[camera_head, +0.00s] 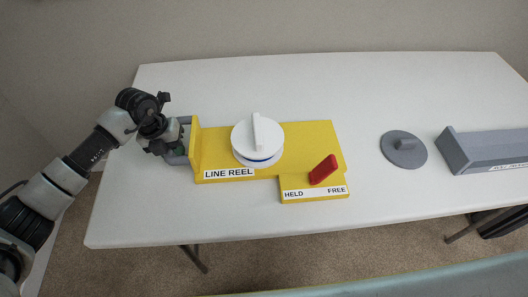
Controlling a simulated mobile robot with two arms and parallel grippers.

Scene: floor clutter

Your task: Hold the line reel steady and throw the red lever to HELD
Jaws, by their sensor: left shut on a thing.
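The line reel is a yellow base (300,135) with a white round spool (257,140) and a raised white bar across its top. Its front label reads LINE REEL. The red lever (323,169) sits on the base's front right step and slants up to the right. Below it, HELD (293,194) is printed at the left and FREE (337,190) at the right; the lever's upper end leans to the FREE side. My left gripper (186,142) is shut on the upright yellow plate (196,145) at the base's left end; its fingertips are partly hidden. My right gripper is out of view.
The reel stands on a white table (370,90). A flat grey disc with a knob (404,148) lies to the right. The table behind and in front of the reel is clear.

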